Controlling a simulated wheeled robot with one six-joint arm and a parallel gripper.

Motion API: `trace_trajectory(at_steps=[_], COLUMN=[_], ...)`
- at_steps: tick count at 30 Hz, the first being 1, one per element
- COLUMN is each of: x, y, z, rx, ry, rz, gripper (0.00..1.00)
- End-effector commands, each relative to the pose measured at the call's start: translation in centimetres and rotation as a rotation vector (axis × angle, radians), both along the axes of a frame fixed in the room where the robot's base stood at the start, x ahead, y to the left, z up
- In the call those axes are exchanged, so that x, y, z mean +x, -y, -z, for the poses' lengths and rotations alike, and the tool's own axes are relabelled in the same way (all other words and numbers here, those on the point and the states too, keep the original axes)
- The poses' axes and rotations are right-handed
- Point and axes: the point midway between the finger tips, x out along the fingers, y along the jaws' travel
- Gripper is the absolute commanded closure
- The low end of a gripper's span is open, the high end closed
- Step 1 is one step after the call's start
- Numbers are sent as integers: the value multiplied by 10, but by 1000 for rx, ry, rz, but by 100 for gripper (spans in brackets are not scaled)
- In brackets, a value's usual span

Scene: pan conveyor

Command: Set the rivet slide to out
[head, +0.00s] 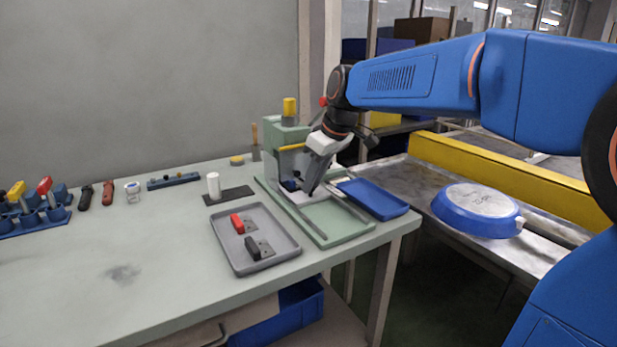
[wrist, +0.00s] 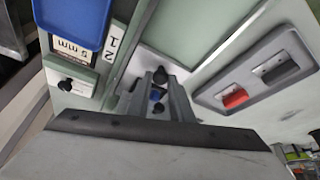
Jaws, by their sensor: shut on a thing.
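The pale green press (head: 285,133) stands at the right end of the bench, with a yellow-topped post. My gripper (head: 308,190) reaches down in front of it, at the back of its green tray. In the wrist view my gripper (wrist: 160,80) is shut on a small dark knob (wrist: 160,76) on a pale plate, which I take for the rivet slide. A blue part and another dark knob show between the fingers, nearer the palm. The fingers hide much of the slide, so its position cannot be read. A second black knob (wrist: 65,84) sits on a white plate by a "5 mm" label.
A grey tray (head: 222,230) with red-handled and black-handled parts lies left of the press tray (head: 345,232). A blue tray (head: 385,207) is on its right. A blue pan (head: 475,210) lies upside down on the conveyor. The bench's left middle is clear.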

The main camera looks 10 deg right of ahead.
Motion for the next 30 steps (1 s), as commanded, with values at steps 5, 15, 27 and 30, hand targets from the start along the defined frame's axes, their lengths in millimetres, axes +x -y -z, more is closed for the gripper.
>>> trace_trajectory(at_steps=[5, 15, 27, 30], x=[-38, -104, -135, -136], y=[13, 34, 44, 44], z=[0, 0, 0, 1], rx=[-1, -1, -1, -1], ry=[1, 1, -2, -3], rz=[2, 3, 0, 0], gripper=[100, 100, 100, 100])
